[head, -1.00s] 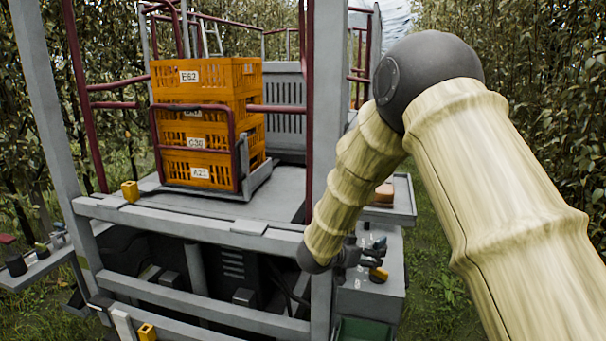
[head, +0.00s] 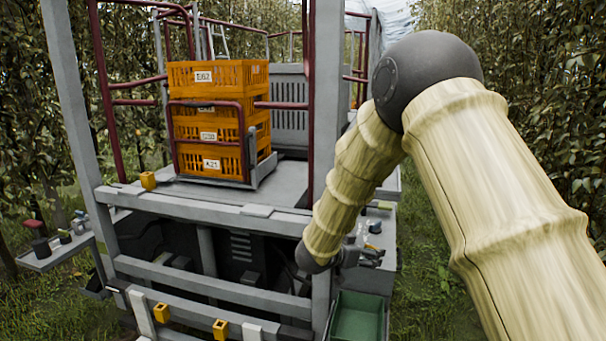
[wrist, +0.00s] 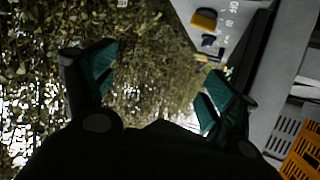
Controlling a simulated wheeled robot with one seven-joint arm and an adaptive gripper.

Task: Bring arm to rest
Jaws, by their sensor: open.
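My gripper shows in the wrist view (wrist: 158,92) with its two dark, teal-padded fingers spread wide apart. Nothing is between them; leafy ground shows behind. In the head view my gripper (head: 372,256) is small and partly hidden by my own arm, in front of the grey side shelf of the platform machine. My arm is bent, its elbow high at the upper right and its forearm sloping down to the left.
Stacked orange crates (head: 219,74) stand on the grey platform (head: 290,182) behind red rails. A green bin (head: 357,318) sits below my gripper. A side tray (head: 55,256) holds small items at left. Grass at the right (head: 425,270) is clear between the tree rows.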

